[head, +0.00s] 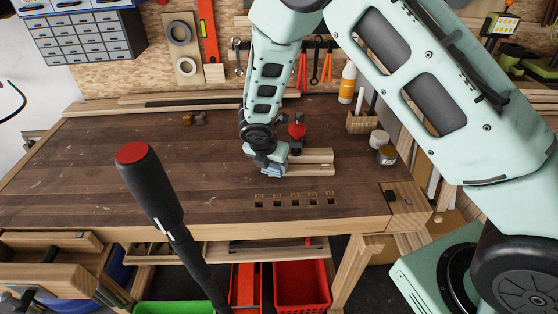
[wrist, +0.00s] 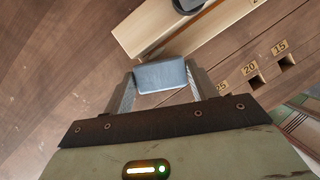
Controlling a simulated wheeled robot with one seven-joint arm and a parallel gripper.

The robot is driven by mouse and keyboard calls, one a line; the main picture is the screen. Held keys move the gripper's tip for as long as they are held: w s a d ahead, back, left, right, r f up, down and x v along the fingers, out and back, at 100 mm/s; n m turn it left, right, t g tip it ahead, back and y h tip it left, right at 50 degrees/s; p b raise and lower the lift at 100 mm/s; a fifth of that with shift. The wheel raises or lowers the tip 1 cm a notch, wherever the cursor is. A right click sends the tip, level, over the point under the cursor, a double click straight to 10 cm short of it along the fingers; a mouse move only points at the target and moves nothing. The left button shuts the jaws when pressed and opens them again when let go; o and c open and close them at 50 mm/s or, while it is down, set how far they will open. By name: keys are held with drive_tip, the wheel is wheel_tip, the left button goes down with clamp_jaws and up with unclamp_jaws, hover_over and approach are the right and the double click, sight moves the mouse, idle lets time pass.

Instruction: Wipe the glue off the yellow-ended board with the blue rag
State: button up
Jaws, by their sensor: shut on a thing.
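My gripper (wrist: 161,82) is shut on a folded grey-blue cloth block, which I take as the blue rag (wrist: 161,75). In the head view my gripper (head: 272,168) is low over the bench, at the left end of a pale board (head: 312,169). The rag (head: 273,173) shows there as a small blue patch. In the wrist view the pale board (wrist: 140,35) lies just beyond the rag; I cannot tell if they touch. No yellow end and no glue can be made out; my gripper hides the board's left end in the head view.
A red-topped dark fixture (head: 297,131) stands behind the board. A glue bottle (head: 347,83), a wooden holder (head: 360,122) and jars (head: 385,154) stand at the right. Numbered holes (head: 295,200) line the front edge. The bench's left half (head: 110,160) is mostly clear.

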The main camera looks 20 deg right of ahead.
drive_tip(key=shift+a, duration=0.15)
wheel_tip(320, 180, up, 6)
drive_tip(key=p, duration=0.5)
idle(0.5)
wheel_tip(320, 180, up, 3)
drive_tip(key=p, duration=0.3)
